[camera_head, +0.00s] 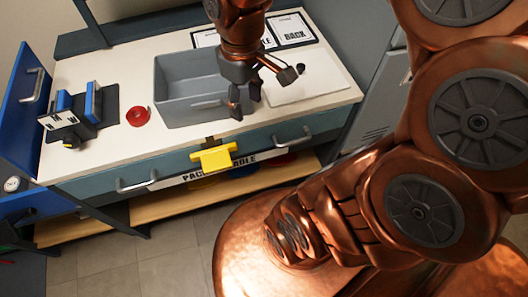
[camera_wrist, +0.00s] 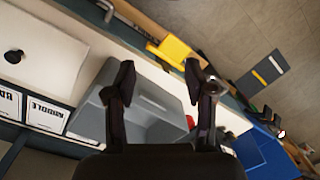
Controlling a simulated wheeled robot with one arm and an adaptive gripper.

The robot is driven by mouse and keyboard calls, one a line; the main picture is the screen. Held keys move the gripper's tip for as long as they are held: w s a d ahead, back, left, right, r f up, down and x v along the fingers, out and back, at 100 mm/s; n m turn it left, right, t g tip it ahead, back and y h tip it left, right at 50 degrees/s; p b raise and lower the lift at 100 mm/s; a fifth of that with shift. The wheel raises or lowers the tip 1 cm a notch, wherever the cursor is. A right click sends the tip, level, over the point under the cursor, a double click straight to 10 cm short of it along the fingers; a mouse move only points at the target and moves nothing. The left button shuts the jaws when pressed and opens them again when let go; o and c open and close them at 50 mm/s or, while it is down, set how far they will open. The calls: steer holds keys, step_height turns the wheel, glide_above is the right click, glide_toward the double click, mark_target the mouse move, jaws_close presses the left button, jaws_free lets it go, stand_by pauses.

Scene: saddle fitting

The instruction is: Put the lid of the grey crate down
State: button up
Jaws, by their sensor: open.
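The grey crate (camera_head: 163,88) stands open-topped on the table, and its inside looks empty. A pale bar handle (camera_head: 208,104) shows at its front side. No lid covers the crate. A pale flat panel (camera_head: 318,86) with a dark knob (camera_head: 300,68) lies to its right; I cannot tell for sure that it is the lid. The knob also shows in the wrist view (camera_wrist: 14,56). My gripper (camera_head: 264,88) is open and empty, above the crate's front right corner. In the wrist view its fingers (camera_wrist: 158,78) spread over the crate (camera_wrist: 150,125).
A red ring-shaped object (camera_head: 139,116) and a blue and black fixture (camera_head: 84,110) stand left of the crate. Framed label cards (camera_head: 291,29) lie behind it. A yellow piece (camera_head: 214,157) hangs at the table's front, near bar handles. A blue panel (camera_head: 24,88) rises at the left end.

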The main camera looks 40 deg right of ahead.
steer(key=s+a+f+m, duration=0.1)
steer(key=s+m, duration=0.1)
steer(key=s, duration=0.3)
steer(key=s+a+f+m+g, duration=0.1)
steer(key=s+a+f, duration=0.1)
steer(key=s, duration=0.4)
steer(key=shift+a+f+m, duration=0.25)
steer(key=shift+a+m, duration=0.05)
steer(key=shift+m, duration=0.1)
